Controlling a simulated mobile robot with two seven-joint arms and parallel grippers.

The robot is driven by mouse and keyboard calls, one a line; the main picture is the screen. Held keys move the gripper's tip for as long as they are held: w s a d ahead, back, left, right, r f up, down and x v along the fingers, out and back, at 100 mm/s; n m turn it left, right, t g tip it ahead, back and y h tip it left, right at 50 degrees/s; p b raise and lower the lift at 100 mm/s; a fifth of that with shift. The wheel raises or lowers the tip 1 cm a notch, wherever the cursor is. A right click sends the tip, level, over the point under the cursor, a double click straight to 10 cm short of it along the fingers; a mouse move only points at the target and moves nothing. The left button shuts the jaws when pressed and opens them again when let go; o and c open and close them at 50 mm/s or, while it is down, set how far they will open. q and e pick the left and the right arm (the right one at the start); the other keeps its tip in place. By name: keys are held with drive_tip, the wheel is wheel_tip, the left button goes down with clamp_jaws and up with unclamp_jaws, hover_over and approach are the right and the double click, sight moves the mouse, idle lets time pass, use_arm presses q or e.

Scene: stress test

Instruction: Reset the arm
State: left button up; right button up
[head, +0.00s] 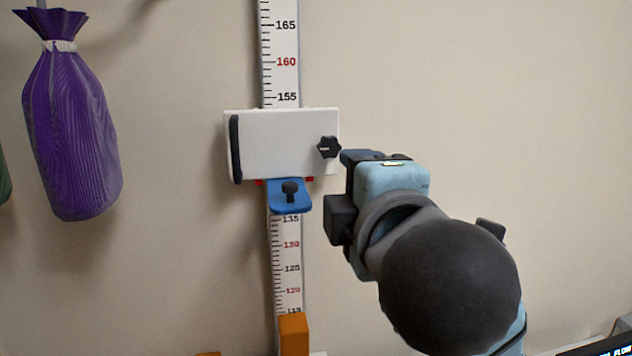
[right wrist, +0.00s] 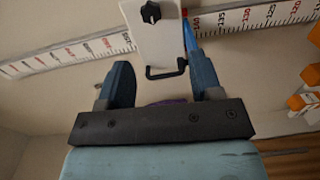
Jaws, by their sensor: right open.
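My right arm (head: 450,285) reaches up from the lower right in the head view. Its right gripper (head: 362,158) is near the right side of a white box on a vertical scale, and the arm hides most of the fingers. The right wrist view shows this gripper (right wrist: 158,62) open, its two dark blue fingers spread apart with nothing held between them. The white box (head: 275,145) has a black handle on its left and a black knob (head: 329,147) on its right. It also shows beyond the fingers in the right wrist view (right wrist: 160,35). My left gripper is out of view.
The numbered white scale (head: 281,50) runs up the beige wall. A blue slider (head: 290,197) with a black knob sits below the box, and an orange block (head: 294,335) lower down. A purple bag (head: 75,130) hangs at left. The wall at right is clear.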

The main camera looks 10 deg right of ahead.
drive_tip(key=d+f+m+g, duration=0.3)
drive_tip(key=f+m+g, duration=0.1)
drive_tip(key=f, duration=1)
drive_tip(key=d+f+m+g, duration=0.4)
drive_tip(key=f, duration=1)
drive_tip(key=s+d+f+m+g, duration=0.3)
drive_tip(key=s+d+f+m, duration=0.1)
drive_tip(key=s+f, duration=0.55)
drive_tip(key=s+d+f+m+g, duration=0.35)
drive_tip(key=s+f, duration=0.45)
drive_tip(key=f, duration=0.3)
drive_tip(key=w+a+f+t+y+p, duration=0.3)
drive_tip(key=w+a+f+t, duration=0.2)
drive_tip(key=f+t, duration=0.3)
drive_tip(key=shift+w+a+f+n, duration=0.35)
drive_tip(key=shift+a+f, duration=0.3)
drive_tip(key=shift+f, duration=0.55)
